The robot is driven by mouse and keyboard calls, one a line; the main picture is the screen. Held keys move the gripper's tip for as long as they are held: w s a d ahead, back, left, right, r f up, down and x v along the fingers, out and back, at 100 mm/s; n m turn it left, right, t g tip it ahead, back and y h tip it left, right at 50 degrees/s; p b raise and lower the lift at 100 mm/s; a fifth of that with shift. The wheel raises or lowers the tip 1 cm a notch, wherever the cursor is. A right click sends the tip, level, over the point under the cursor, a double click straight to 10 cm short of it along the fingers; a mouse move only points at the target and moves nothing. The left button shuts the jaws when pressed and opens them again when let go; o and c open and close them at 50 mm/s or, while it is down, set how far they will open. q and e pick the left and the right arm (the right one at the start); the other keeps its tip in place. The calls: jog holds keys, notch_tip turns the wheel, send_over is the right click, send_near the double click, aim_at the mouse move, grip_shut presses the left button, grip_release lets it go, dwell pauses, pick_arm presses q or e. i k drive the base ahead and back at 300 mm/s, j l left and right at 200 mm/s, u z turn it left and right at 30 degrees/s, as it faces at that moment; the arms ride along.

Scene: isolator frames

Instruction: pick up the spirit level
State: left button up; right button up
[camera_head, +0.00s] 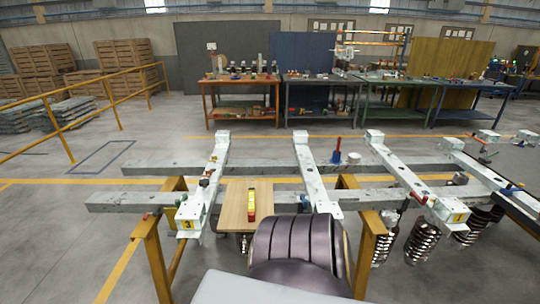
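The spirit level (251,204) is a small yellow bar with a dark and reddish part at its lower end. It lies lengthwise, pointing away from me, on a light wooden board (232,205). The board rests across the grey steel beams of the frame, left of the picture's middle. Nothing covers the level from above. Neither of my grippers shows in the head view.
A large dark, ribbed, rounded thing (290,240) stands just right of and nearer than the board. White cross beams (315,180) flank the board. Yellow trestles (150,245) hold the frame. Ribbed insulators (422,241) hang at right. Workbenches (240,85) stand behind.

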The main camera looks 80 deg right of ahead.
aim_at(251, 212)
jog(key=z, duration=2.35)
